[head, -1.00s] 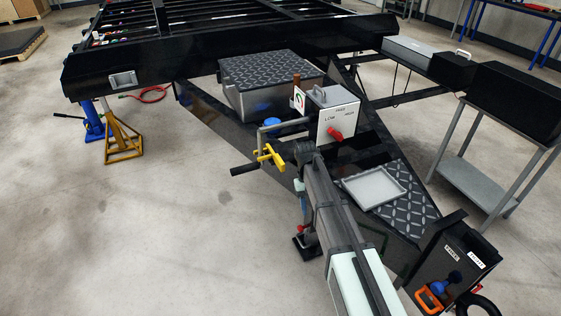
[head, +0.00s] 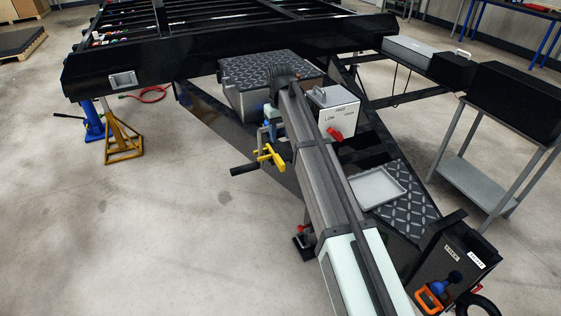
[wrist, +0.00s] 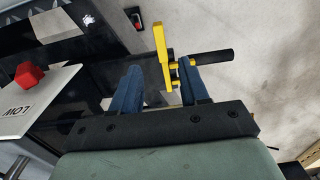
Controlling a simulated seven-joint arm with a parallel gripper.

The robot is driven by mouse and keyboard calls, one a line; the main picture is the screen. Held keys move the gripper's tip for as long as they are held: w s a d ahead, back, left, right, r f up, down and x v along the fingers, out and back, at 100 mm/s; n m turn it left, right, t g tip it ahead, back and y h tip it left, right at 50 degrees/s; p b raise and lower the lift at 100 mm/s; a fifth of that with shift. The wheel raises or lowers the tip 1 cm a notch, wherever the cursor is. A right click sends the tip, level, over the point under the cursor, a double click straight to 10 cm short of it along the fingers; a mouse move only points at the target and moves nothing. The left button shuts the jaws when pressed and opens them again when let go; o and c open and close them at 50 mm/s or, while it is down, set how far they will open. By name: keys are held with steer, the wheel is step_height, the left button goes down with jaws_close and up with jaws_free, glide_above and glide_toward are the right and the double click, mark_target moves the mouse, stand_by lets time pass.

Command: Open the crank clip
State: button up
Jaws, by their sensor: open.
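The yellow crank clip (head: 268,157) sits on the crank, beside its black handle (head: 243,169). In the wrist view the clip (wrist: 163,50) stands between and just past my fingertips, nearer the right finger, with the black handle (wrist: 212,57) out to the right. My gripper (wrist: 160,68) is open, with its two blue fingers spread and nothing clamped. In the head view my gripper (head: 270,131) is partly hidden by my arm, just above the clip. I cannot tell whether the right finger touches the clip.
A grey box marked LOW and HIGH (head: 325,119) with a red knob (head: 335,133) stands right of my arm. A diamond-plate toolbox (head: 240,72) lies behind. A grey tray (head: 378,188) sits on the frame. The floor to the left (head: 150,220) is clear.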

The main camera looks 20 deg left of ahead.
mark_target(281, 160)
step_height(281, 160, down, 12)
steer(key=shift+f, duration=0.2)
stand_by(0.4)
steer(key=shift+c, duration=0.3)
jaws_close()
